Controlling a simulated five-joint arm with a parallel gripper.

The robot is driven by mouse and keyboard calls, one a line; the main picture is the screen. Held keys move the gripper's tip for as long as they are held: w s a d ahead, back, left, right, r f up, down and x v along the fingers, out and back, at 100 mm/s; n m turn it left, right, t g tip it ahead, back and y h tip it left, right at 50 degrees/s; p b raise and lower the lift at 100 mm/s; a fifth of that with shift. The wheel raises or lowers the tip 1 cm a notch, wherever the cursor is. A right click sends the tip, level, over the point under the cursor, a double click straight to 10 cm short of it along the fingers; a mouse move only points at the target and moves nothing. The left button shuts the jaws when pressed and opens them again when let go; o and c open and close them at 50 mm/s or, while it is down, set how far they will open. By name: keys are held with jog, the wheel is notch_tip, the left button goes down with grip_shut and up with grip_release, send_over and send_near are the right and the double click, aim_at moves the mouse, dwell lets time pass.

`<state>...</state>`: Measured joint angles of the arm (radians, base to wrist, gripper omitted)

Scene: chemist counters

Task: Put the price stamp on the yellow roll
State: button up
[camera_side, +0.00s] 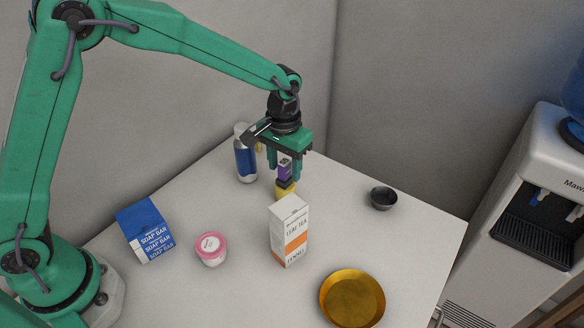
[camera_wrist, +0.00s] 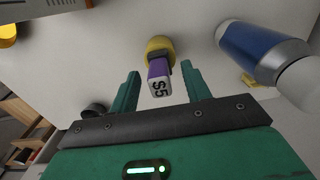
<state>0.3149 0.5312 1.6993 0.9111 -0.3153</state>
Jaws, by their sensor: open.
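The price stamp (camera_side: 285,172) is a small purple block with a dark lower part; its end marked S5 faces the camera in the wrist view (camera_wrist: 159,86). It appears to stand upright on the yellow roll (camera_side: 283,194), whose rounded yellow side also shows behind the stamp in the wrist view (camera_wrist: 159,46). My gripper (camera_side: 285,168) is open above the roll. Its fingers are on either side of the stamp in the wrist view (camera_wrist: 161,72), with gaps to it. The exact contact between stamp and roll is partly hidden.
A leaf tea carton (camera_side: 287,232) stands just in front of the roll. A blue and silver bottle (camera_side: 245,160) is close behind left. The right middle is clear.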

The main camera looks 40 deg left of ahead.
aim_at(284, 161)
notch_tip(284, 161, up, 11)
jog(key=shift+r, duration=0.15)
dwell(0.4)
dwell(0.5)
jog(key=s+a+r+t, duration=0.3)
jog(key=s+a+r, duration=0.5)
jog(key=s+a, duration=0.25)
jog(key=s+a+f+t, duration=0.1)
jog(key=s+a, duration=0.1)
jog(key=s, duration=0.4)
jog(key=s+a+f+t, duration=0.1)
jog(key=s+a, duration=0.1)
jog(key=s, duration=0.5)
jog(key=shift+a+f+t, duration=0.25)
jog(key=shift+f+t, duration=0.05)
